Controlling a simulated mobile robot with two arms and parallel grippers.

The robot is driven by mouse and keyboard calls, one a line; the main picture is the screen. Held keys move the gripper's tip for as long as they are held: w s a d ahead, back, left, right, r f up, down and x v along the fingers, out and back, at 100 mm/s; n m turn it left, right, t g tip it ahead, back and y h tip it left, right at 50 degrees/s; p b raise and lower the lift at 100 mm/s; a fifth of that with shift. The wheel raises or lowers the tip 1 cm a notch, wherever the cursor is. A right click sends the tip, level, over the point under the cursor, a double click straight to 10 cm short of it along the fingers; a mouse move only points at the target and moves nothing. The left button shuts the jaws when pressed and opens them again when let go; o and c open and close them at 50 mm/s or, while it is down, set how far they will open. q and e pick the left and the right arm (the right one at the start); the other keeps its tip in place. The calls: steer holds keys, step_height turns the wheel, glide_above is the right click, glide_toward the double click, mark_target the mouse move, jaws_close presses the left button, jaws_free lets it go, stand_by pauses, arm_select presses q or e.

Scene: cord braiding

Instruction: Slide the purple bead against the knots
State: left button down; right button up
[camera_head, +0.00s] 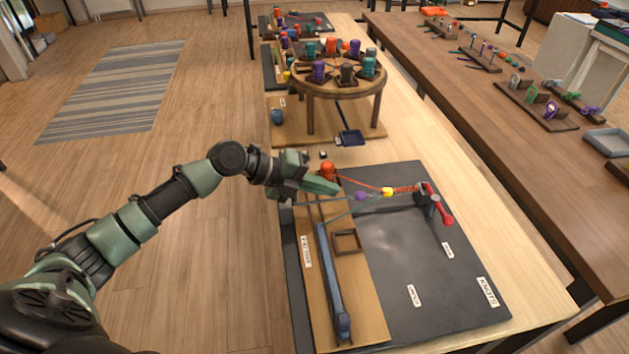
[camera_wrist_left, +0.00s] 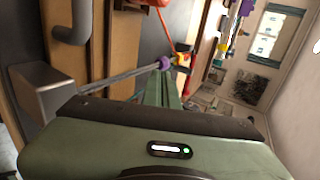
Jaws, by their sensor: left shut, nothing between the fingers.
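The purple bead (camera_head: 361,196) sits on the cords, left of the yellow bead (camera_head: 387,192). The red-orange knotted section (camera_head: 405,189) runs from the yellow bead to the red clamp (camera_head: 441,206). My left gripper (camera_head: 338,188) is shut and empty, its green fingertips just left of the purple bead. In the left wrist view the purple bead (camera_wrist_left: 165,63) shows just past the fingertips, with a grey cord leading to it. I cannot tell whether the fingers touch it. My right gripper is not in view.
An orange spool (camera_head: 328,170) stands behind my gripper. A wooden board with a blue bar (camera_head: 331,285) and a small brown frame (camera_head: 346,241) lies on the dark mat (camera_head: 400,305). A round stand with spools (camera_head: 339,75) is farther back. The mat's right front is mostly clear.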

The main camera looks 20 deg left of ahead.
mark_target(358, 193)
arm_select(q)
steer(key=shift+p+x, duration=0.45)
steer(key=shift+x, duration=1.8)
steer(key=w+d+b, duration=0.1)
steer(key=d+b, duration=0.1)
steer(key=b, duration=0.1)
steer(key=shift+w+d+f, duration=0.25)
steer(key=shift+w+d, duration=0.1)
steer(key=shift+w, duration=0.05)
steer(key=shift+w+d, duration=0.15)
steer(key=shift+d, duration=0.05)
steer(key=shift+r, duration=0.3)
